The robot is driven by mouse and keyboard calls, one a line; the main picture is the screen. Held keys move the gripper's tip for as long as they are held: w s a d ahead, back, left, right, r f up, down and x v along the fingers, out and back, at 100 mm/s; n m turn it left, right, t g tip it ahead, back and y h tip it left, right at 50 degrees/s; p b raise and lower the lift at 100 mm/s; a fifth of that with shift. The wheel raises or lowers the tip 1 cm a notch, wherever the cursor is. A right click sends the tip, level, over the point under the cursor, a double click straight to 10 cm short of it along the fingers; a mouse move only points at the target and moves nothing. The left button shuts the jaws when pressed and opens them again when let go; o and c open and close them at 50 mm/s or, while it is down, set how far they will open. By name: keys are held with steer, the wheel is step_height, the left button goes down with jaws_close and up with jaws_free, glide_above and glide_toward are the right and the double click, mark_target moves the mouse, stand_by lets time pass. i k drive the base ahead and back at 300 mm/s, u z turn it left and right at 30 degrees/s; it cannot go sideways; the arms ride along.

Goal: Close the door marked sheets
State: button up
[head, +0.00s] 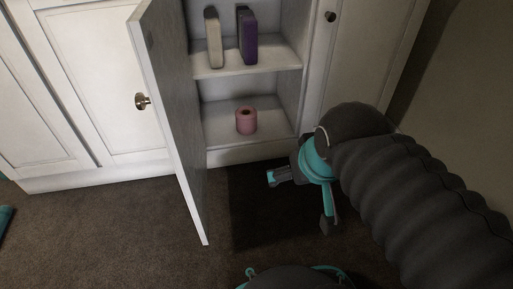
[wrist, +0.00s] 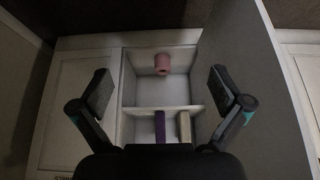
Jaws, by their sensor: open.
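An open white cabinet door (head: 172,110) stands swung out toward me on the left of the cabinet opening in the head view. In the wrist view, which is turned over, this door (wrist: 262,85) is on the right. I see no readable marking on it, so I cannot tell from its face that it is the sheets door. My gripper (head: 299,202) is open and empty, low in front of the opening and right of the door, apart from it. In the wrist view both fingers of my gripper (wrist: 161,92) are spread wide.
Inside the cabinet are a pink roll (head: 246,121) on the lower level, and a beige item (head: 213,38) and a purple item (head: 247,35) on the shelf (head: 272,61). A closed door (head: 357,60) is on the right.

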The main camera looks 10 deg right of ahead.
mark_target(155, 28)
steer(key=u, duration=0.05)
steer(key=k, duration=0.5)
steer(key=u, duration=1.9)
steer(key=i, duration=0.95)
steer(key=z, duration=2.85)
steer(key=k, duration=0.35)
steer(key=u, duration=0.9)
